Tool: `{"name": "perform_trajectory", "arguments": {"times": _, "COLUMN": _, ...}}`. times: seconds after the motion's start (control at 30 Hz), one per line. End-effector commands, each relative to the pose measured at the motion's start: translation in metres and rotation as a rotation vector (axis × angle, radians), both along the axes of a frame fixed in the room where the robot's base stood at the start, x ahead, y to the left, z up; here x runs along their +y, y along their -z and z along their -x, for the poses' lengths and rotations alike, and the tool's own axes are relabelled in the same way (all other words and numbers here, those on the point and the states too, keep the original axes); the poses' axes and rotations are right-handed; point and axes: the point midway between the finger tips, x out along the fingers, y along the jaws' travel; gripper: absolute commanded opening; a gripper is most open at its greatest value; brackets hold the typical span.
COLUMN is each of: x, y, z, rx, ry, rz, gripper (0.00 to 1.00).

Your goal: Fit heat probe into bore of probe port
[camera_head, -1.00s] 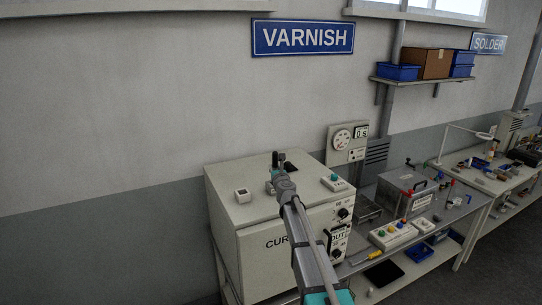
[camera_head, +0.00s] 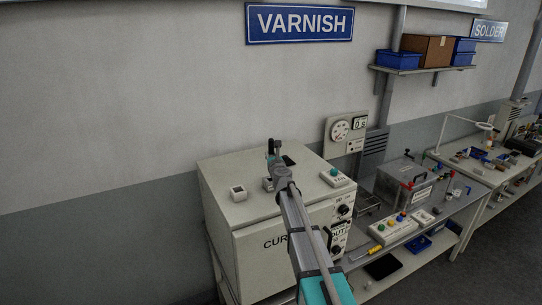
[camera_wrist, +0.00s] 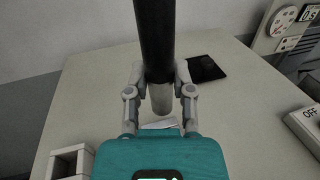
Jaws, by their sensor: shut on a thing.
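The heat probe, a dark cylinder with a grey lower end (camera_wrist: 161,98), stands upright between the fingers of my gripper (camera_wrist: 160,88) in the wrist view. My gripper is shut on it above the cream top of the curing oven. In the head view my gripper (camera_head: 274,158) is small, and the probe is hard to make out. A small white block with a square opening (camera_head: 238,193) sits on the oven top; a similar one shows at the lower left of the wrist view (camera_wrist: 68,162). I cannot tell for sure which piece is the probe port. A pale piece lies partly hidden behind the probe's lower end.
A flat black plate (camera_wrist: 204,69) lies on the oven top (camera_head: 222,165) beyond the gripper. A switch box with a teal button (camera_head: 336,176) stands to the right. A dial gauge (camera_head: 340,131) hangs on the wall. The oven top's left part is mostly clear.

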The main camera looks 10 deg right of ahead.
Motion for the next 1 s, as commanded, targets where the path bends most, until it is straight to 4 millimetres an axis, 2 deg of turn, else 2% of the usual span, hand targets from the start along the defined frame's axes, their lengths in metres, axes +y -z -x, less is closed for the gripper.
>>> {"name": "perform_trajectory", "arguments": {"times": 0.27, "x": 0.002, "y": 0.006, "z": 0.000, "rx": 0.000, "ry": -0.003, "rz": 0.000, "gripper": 0.00}}
{"name": "perform_trajectory", "arguments": {"times": 1.0, "x": 0.000, "y": 0.053, "z": 0.001, "rx": 0.000, "ry": -0.001, "rz": 0.000, "gripper": 0.00}}
